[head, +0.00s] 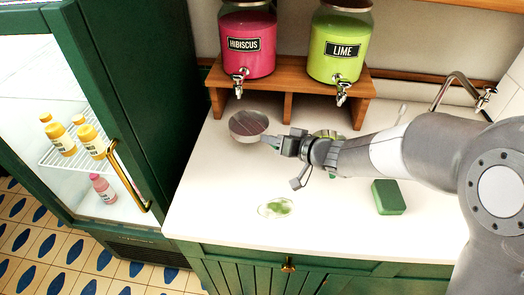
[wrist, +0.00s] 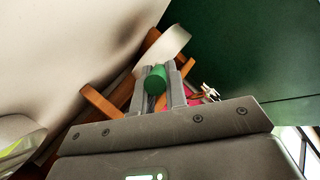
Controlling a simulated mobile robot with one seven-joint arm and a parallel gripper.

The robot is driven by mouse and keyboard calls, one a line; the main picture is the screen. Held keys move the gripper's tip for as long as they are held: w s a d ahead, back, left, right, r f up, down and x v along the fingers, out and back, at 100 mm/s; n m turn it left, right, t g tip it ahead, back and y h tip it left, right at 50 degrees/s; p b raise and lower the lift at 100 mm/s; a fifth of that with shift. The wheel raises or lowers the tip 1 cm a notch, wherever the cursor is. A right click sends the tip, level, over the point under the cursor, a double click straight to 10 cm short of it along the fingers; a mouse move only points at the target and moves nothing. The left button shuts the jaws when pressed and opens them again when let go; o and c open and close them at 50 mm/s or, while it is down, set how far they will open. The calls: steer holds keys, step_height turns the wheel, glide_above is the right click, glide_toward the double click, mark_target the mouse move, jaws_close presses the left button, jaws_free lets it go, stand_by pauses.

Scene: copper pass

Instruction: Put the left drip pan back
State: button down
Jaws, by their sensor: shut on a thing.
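The left drip pan (head: 248,126), a round metal pan with a dark inside, is in front of the left opening of the wooden stand, below and in front of the hibiscus tap. My gripper (head: 272,141) reaches in from the right to the pan's right edge. In the wrist view the fingers (wrist: 156,88) are shut on a green knob-like piece, seemingly the pan's handle (wrist: 155,79); a pale curved part of the pan (wrist: 168,43) shows beyond it. I cannot tell whether the pan touches the counter. A second round pan (head: 328,134), greenish, is partly hidden behind my wrist.
The wooden stand (head: 289,102) carries the pink hibiscus (head: 247,44) and green lime (head: 340,44) dispensers. A fridge stands left, and a faucet (head: 455,88) right.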

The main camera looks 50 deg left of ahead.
mark_target(264, 161)
steer(key=shift+s+a+f, duration=0.35)
steer(key=shift+a+f, duration=0.1)
steer(key=shift+a, duration=0.1)
steer(key=shift+s+a+f, duration=0.35)
steer(key=shift+a+f, duration=0.05)
steer(key=shift+a, duration=0.15)
steer(key=shift+f, duration=1.95)
steer(key=shift+f, duration=0.1)
steer(key=c, duration=1.5)
jaws_free()
steer(key=shift+o, duration=0.2)
steer(key=shift+d, duration=0.1)
steer(key=v, duration=1.2)
steer(key=shift+s, duration=0.1)
